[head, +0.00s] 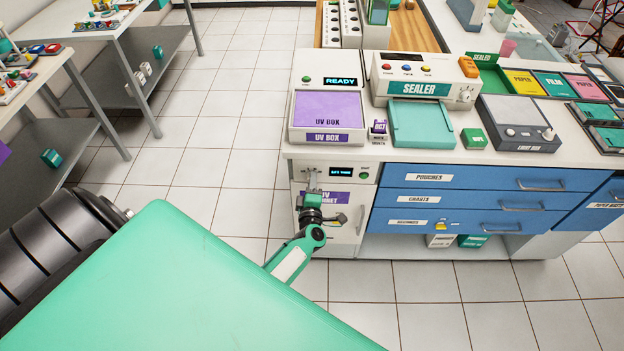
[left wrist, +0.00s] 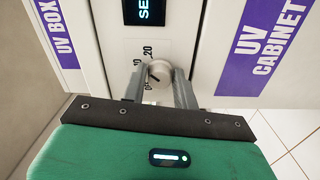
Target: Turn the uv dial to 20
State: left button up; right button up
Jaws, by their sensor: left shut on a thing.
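The uv dial (left wrist: 158,73) is a small round pale knob on the front of the white UV cabinet (head: 341,222). In the left wrist view it sits between the two grey fingers of my left gripper (left wrist: 158,86), which is shut on it. My right gripper is not in view.
The UV box (head: 327,132) reading READY stands on the counter above. The sealer (head: 417,80) and light box (head: 515,125) stand to its right. Blue drawers (head: 455,198) are right of the cabinet, with a cabinet handle (head: 360,220) close by.

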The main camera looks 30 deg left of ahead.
pick_arm(q)
jog(key=shift+f+m+p, duration=0.1)
jog(key=shift+m+p, duration=0.8)
jog(key=shift+m, duration=1.2)
jog(key=o, duration=0.9)
jog(key=shift+o, duration=0.2)
jog(key=p+v, duration=0.3)
jog(key=v, duration=1)
jog(key=shift+s+d, duration=0.2)
jog(key=shift+s, duration=0.15)
